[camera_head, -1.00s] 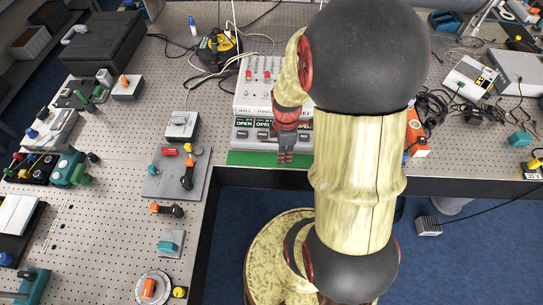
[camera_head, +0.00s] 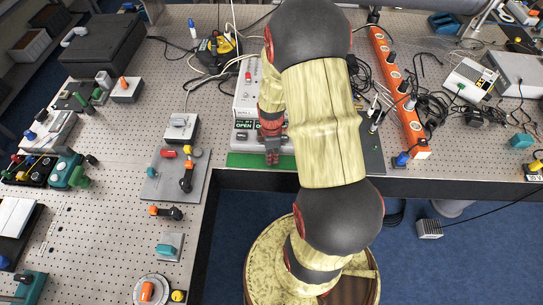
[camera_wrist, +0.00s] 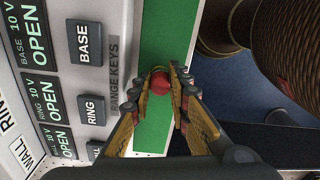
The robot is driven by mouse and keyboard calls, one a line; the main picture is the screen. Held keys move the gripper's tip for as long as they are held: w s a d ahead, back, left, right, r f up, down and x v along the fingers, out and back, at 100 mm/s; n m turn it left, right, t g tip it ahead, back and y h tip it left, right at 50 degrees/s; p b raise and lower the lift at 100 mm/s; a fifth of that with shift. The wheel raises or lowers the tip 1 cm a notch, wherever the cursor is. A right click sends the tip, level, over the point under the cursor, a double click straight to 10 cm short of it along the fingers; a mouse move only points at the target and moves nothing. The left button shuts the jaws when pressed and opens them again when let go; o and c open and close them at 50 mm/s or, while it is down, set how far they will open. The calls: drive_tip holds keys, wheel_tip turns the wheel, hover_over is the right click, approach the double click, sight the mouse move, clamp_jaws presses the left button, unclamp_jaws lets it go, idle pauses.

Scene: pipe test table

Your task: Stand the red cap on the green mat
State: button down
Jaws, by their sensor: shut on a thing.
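The red cap (camera_wrist: 160,80) shows in the wrist view between the fingertips of my gripper (camera_wrist: 161,88). My gripper is shut on it. Behind the cap lies the green mat (camera_wrist: 168,30), a long strip beside the panel with the keys. In the head view the green mat (camera_head: 240,160) lies along the table's front edge, and my gripper (camera_head: 272,160) points down over it. I cannot make out the cap apart from the red fingers there. I cannot tell whether the cap touches the mat.
The white panel with BASE and RING keys (camera_wrist: 90,45) stands right beside the mat. The table's front edge drops to the blue floor (camera_head: 240,215) close by. A grey plate with small fittings (camera_head: 165,185) is at the left, and an orange power strip (camera_head: 395,85) is at the right.

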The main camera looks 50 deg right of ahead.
drive_tip(key=shift+f, duration=0.1)
drive_tip(key=c, duration=2)
unclamp_jaws()
drive_tip(key=shift+o, duration=0.2)
